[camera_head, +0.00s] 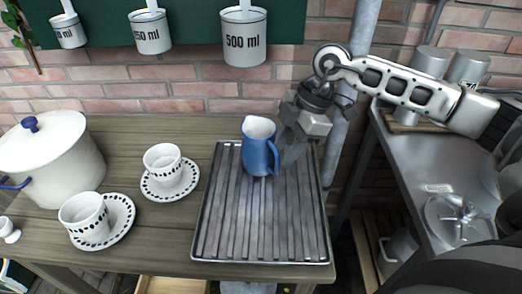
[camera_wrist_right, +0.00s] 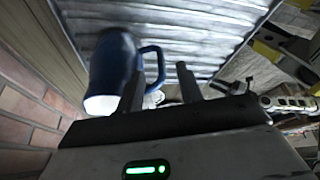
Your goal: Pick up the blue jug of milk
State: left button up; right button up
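The blue jug (camera_head: 258,157) with a white inside stands upright on the ribbed metal tray (camera_head: 232,225), near its back edge. Its handle is on the right side. My right gripper (camera_head: 285,152) is just right of the jug, pointing down beside the handle. In the right wrist view the jug (camera_wrist_right: 112,62) is at upper left, and the two fingers (camera_wrist_right: 161,88) stand apart with the handle showing between them. The gripper is open; whether a finger touches the jug I cannot tell. My left gripper is not in view.
Two dotted cups on saucers (camera_head: 155,192) stand left of the tray, with a white pot (camera_head: 70,155) further left. Measuring cups (camera_head: 245,38) hang above. A grey pipe (camera_head: 338,150) rises behind the tray's right side, before the metal sink (camera_head: 425,165). The tray's front is clear.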

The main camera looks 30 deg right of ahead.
aim_at(279, 158)
jog(key=x, duration=0.3)
jog(key=shift+a+f, duration=0.1)
jog(key=shift+f, duration=0.1)
jog(key=shift+c, duration=0.3)
grip_shut()
jog(key=shift+r, duration=0.1)
jog(key=shift+r, duration=0.1)
